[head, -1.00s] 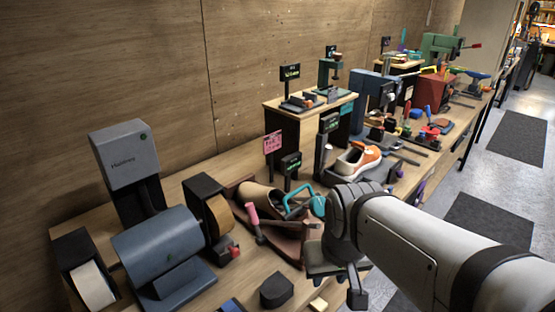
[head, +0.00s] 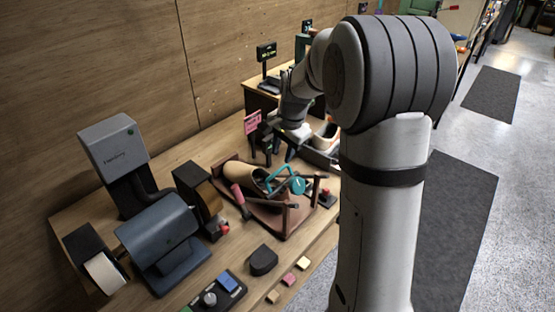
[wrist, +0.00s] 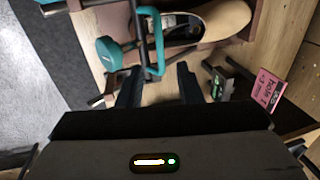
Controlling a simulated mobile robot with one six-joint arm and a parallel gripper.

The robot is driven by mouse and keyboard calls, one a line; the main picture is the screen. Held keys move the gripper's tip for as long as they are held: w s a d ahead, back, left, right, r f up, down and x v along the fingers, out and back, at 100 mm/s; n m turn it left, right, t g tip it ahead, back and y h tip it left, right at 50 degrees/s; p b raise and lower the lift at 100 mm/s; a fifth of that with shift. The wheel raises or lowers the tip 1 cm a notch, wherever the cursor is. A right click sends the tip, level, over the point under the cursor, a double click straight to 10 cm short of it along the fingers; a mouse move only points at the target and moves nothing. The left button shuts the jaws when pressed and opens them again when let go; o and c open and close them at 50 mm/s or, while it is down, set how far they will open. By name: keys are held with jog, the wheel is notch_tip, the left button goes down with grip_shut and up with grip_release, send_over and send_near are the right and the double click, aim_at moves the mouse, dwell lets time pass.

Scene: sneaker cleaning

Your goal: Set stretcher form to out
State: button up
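A tan, shoe-shaped piece with a dark opening (head: 255,176) lies in a brown stand (head: 272,217) on the bench; it also shows at the top of the wrist view (wrist: 226,18). A teal bent bar (head: 281,179) and a teal round knob (head: 298,186) are beside it. I cannot tell which part is the stretcher form. My gripper (wrist: 158,82) is open, its two dark fingers apart. The lower end of the teal bar (wrist: 151,42) appears between or just beyond the fingertips; contact cannot be told. In the head view my arm partly hides the gripper.
A pink sign (head: 252,122) stands behind. Left are a blue-grey machine (head: 160,240) and a grey lamp-like unit (head: 117,150). Small blocks (head: 289,279) and a dark block (head: 262,260) lie in front.

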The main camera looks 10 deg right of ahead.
aim_at(278, 172)
jog(key=p+x, duration=0.1)
jog(key=x, duration=0.6)
jog(key=shift+f, duration=0.1)
grip_shut()
dwell(0.5)
